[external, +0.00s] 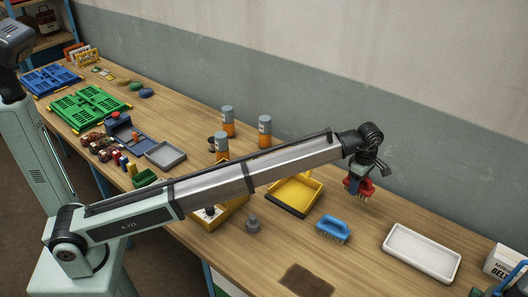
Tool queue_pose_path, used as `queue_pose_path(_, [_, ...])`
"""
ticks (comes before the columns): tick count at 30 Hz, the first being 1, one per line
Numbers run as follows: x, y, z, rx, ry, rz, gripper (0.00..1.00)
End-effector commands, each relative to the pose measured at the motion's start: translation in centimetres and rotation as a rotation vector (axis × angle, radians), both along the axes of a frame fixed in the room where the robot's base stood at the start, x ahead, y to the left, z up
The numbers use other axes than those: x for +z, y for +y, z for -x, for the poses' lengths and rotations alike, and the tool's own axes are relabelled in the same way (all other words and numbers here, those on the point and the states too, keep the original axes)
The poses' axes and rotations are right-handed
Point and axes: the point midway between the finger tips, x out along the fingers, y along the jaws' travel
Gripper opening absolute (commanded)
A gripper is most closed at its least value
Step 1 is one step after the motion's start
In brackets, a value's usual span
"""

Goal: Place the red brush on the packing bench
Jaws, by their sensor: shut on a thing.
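The red brush (367,187) hangs in my gripper (358,178), bristles pointing down. My gripper is shut on it, above the back right part of the wooden packing bench (365,246). I cannot tell exactly how high the bristles are over the bench top. The fingers are small and partly hidden by the brush. The bench runs along the wall from the upper left to the lower right.
A blue brush (333,229), a yellow dustpan (295,193) and a white tray (421,252) stand near my gripper. A grey weight (253,225) and orange-labelled bottles (265,131) are farther left. Bare wood shows between the blue brush and the white tray.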

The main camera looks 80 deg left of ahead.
Motion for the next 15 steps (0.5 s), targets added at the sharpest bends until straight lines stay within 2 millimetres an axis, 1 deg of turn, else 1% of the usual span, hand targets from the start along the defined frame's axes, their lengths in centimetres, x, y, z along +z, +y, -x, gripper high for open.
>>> queue_pose_path(1, [-0.9,0.0,0.1,0.0,0.001,0.0,0.21])
queue_pose_path(3, [-2.1,0.0,0.1,-0.001,0.002,0.001,0.21])
queue_pose_path(6, [-3.6,0.0,0.1,-0.001,0.001,0.0,0.21])
queue_pose_path(13, [-5.3,0.1,0.1,-0.001,0.001,0.0,0.21])
queue_pose_path(15, [-6.1,0.0,0.1,-0.002,0.001,0.0,0.21])
